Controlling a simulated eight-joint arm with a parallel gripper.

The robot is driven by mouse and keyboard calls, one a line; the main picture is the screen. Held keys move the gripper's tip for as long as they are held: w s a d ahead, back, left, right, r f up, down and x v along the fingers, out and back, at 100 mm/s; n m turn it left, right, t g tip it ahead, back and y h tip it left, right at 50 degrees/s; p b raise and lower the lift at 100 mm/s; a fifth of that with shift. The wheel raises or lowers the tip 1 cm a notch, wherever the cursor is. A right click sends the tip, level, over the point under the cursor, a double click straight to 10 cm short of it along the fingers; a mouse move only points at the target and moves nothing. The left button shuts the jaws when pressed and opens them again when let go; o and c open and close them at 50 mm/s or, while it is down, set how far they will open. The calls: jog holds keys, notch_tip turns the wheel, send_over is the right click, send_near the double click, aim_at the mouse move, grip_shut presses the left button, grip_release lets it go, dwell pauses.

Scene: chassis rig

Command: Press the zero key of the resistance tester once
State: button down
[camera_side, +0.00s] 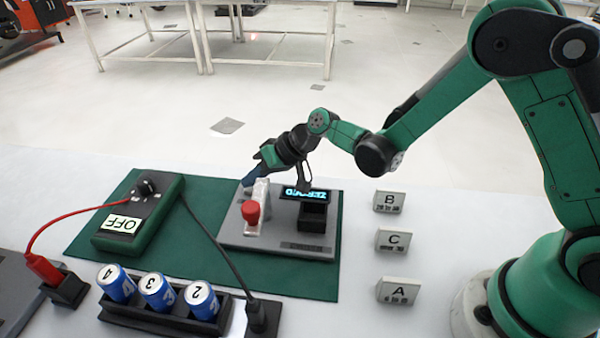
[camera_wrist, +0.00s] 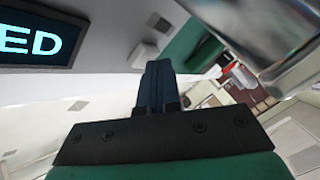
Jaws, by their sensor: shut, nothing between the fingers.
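My gripper (camera_side: 249,186) is shut and empty, with its fingers pointing down beside the back left edge of a grey base (camera_side: 275,240). The fingers also show in the wrist view (camera_wrist: 155,75). I cannot tell whether they touch anything. A lit display (camera_side: 304,195) stands on the grey base; in the wrist view its text ends in "ED" (camera_wrist: 38,40). A green instrument box (camera_side: 140,215) with a black knob and an "OFF" label lies to the left on the mat. I cannot make out a zero key or which unit carries it.
A silver post with a red knob (camera_side: 251,212) and a black block (camera_side: 313,217) stand on the base. A green mat (camera_side: 305,278) lies beneath. A rack (camera_side: 150,318) of blue numbered cans, red (camera_side: 75,218) and black (camera_side: 210,235) leads, and cards A, B and C surround it.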

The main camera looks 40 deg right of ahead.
jog(key=shift+r, duration=0.9)
jog(key=shift+r, duration=2.5)
